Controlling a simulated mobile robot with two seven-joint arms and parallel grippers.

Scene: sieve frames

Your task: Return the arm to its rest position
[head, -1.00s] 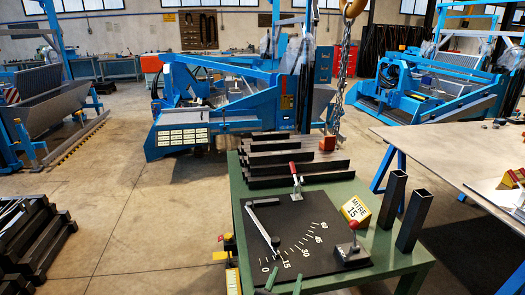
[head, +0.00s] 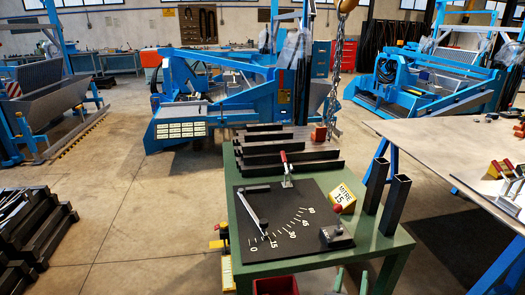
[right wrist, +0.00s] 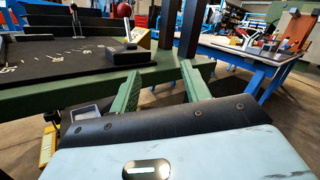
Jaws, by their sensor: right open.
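My right gripper (head: 351,273) shows at the bottom edge of the head view, its two green fingers apart with nothing between them. It sits at the near edge of the green table (head: 300,266), right of a dark red bin (head: 275,286). In the right wrist view the open green fingers (right wrist: 168,68) point toward the table's side, below the black mitre board (right wrist: 50,50). Whether they touch the table is unclear. My left gripper is not in view.
A grey-topped table (head: 440,145) stands at right.

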